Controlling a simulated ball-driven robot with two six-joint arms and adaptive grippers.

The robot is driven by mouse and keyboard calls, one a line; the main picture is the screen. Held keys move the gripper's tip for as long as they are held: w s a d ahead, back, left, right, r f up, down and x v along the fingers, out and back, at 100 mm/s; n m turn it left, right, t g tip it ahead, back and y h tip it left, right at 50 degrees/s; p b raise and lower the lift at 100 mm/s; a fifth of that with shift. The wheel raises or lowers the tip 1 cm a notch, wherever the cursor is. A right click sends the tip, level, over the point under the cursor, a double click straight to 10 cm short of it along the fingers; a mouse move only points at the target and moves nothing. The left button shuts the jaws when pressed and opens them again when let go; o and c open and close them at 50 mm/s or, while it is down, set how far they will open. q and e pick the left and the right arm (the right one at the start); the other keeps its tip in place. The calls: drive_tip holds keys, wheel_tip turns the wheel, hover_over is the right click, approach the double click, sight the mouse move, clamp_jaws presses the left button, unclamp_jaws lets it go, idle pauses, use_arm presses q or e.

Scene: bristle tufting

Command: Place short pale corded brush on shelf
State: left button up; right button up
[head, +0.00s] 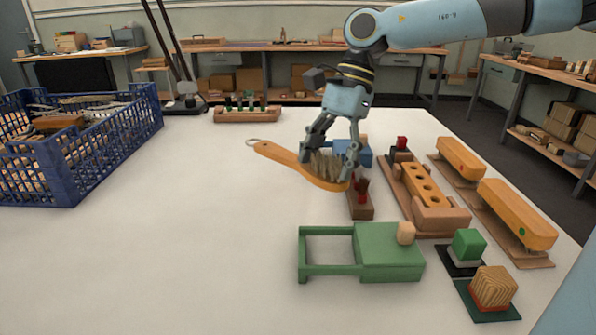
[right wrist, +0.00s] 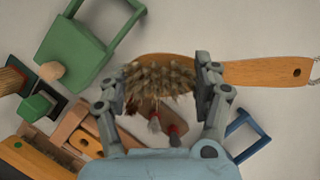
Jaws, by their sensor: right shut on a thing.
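A brush with an orange wooden handle (head: 275,152) and grey-brown bristles (head: 325,165) is in my right gripper (head: 330,165). A cord loop shows at the end of its handle, which points left in the head view. In the right wrist view the two fingers of the gripper (right wrist: 165,80) close on either side of the bristle tuft (right wrist: 160,78), and the handle (right wrist: 265,72) reaches right. The brush is over the white table, near a small brown block with red pegs (head: 361,205). My left gripper is not in view. I cannot make out which shelf is meant.
A blue crate (head: 110,150) with brushes stands at the left. A green frame block (head: 390,250), a wooden block with holes (head: 425,185) and orange brush backs (head: 515,212) fill the right side. A peg rack (head: 247,115) stands at the back. The table's middle left is clear.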

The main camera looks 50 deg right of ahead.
drive_tip(key=w+a+f+b, duration=0.1)
drive_tip(key=b, duration=0.1)
drive_tip(key=w+a+f+b, duration=0.1)
drive_tip(key=a+b, duration=0.1)
drive_tip(key=shift+a+f, duration=0.25)
drive_tip(key=shift+f, duration=0.15)
drive_tip(key=shift+w+a+f+b, duration=0.2)
drive_tip(key=shift+w+a+b, duration=0.15)
drive_tip(key=shift+a, duration=0.25)
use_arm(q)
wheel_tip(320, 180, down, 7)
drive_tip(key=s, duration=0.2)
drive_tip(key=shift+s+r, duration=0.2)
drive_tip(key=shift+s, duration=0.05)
use_arm(e)
drive_tip(key=shift+f, duration=1.95)
use_arm(q)
drive_tip(key=shift+b, duration=0.3)
use_arm(e)
drive_tip(key=o, duration=0.8)
drive_tip(key=shift+f, duration=0.15)
drive_tip(key=shift+c, duration=0.2)
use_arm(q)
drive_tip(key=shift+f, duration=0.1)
use_arm(e)
drive_tip(key=o, duration=0.5)
